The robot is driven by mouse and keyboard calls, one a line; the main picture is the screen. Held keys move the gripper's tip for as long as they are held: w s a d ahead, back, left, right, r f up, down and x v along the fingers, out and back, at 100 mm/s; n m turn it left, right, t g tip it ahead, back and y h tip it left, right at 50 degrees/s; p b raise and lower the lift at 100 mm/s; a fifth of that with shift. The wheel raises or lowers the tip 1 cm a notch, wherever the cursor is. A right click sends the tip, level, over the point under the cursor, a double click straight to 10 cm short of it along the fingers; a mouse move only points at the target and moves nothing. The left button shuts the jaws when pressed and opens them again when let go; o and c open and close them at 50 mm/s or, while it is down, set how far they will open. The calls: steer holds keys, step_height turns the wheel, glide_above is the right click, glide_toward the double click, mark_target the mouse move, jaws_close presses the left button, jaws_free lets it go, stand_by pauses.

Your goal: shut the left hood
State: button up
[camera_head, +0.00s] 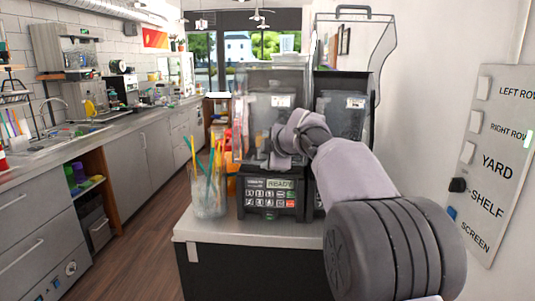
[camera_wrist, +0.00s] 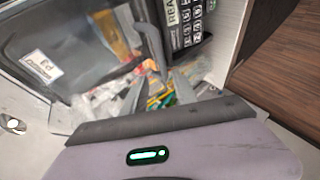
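The left hood (camera_head: 241,110) is a clear cover that looks lowered over the left unit of the machine, though my arm hides part of its front. Whether it is fully seated cannot be told. My gripper (camera_head: 283,148) is at the front of this hood, above the keypad (camera_head: 271,193), which reads READY. In the wrist view, my gripper (camera_wrist: 158,84) has its two grey fingers apart, with a curved grey bar, apparently the hood handle (camera_wrist: 151,42), just beyond them. I cannot tell whether they touch it.
The right hood (camera_head: 383,52) stands raised, its handle (camera_head: 352,8) up. A glass jar of straws (camera_head: 208,190) stands left of the keypad on the counter (camera_head: 270,232). A sign panel (camera_head: 497,150) is on the right wall. Floor (camera_head: 140,235) is clear on the left.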

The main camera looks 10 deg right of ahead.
steer(key=p+v, duration=0.1)
steer(key=v, duration=1.7)
steer(key=shift+p, duration=0.3)
steer(key=shift+r, duration=0.1)
